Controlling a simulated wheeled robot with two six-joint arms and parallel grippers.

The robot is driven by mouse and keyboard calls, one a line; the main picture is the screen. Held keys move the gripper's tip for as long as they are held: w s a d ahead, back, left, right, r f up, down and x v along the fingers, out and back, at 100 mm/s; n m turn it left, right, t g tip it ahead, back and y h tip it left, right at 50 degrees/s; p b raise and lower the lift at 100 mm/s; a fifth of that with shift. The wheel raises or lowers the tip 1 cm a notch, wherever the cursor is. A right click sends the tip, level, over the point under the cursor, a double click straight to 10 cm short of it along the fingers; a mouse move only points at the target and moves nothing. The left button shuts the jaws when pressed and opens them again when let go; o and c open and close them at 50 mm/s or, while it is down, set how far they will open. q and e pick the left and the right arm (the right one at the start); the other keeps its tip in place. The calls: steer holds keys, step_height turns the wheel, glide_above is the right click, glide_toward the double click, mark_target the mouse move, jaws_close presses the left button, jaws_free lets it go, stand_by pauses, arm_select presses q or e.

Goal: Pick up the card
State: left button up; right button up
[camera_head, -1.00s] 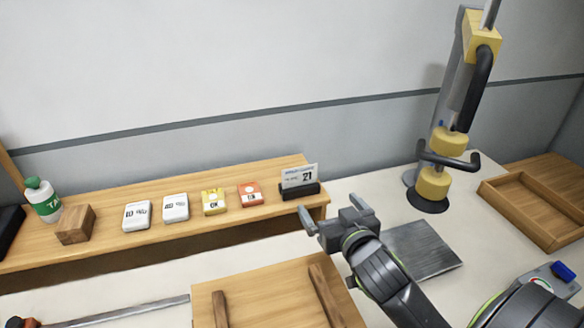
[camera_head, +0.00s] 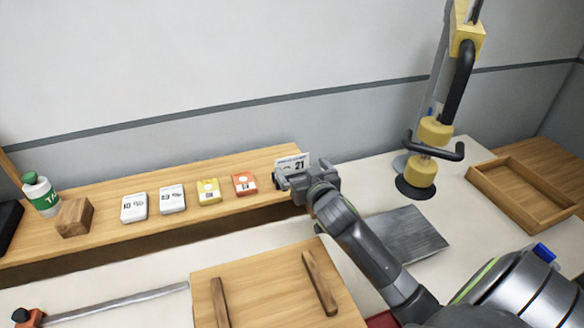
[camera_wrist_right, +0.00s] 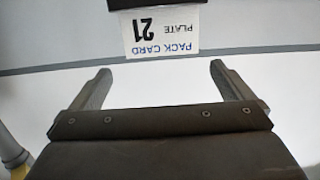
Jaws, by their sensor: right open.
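The card (camera_head: 292,163) is white with a blue heading and the number 21. It stands upright in a dark holder at the right end of the wooden shelf (camera_head: 150,178). My right gripper (camera_head: 296,178) is in front of the card and hides its lower part and most of the holder in the head view. In the right wrist view the card (camera_wrist_right: 160,33) appears upside down, beyond and between the two spread fingers of my right gripper (camera_wrist_right: 158,78). The fingers are open and empty, apart from the card. My left gripper is not in view.
On the shelf stand a green-capped bottle (camera_head: 41,196), a wooden block (camera_head: 74,217) and several small packs, such as the orange one (camera_head: 244,183). A yellow-and-black post (camera_head: 428,150), a grey plate (camera_head: 410,233) and a wooden tray (camera_head: 520,200) are on the right.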

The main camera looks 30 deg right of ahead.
mark_target(292, 158)
steer(key=p+x, duration=0.1)
steer(key=x, duration=0.2)
steer(key=shift+w+a+p, duration=0.1)
steer(key=shift+w+p, duration=0.25)
steer(key=shift+x, duration=0.75)
steer(key=c, duration=0.7)
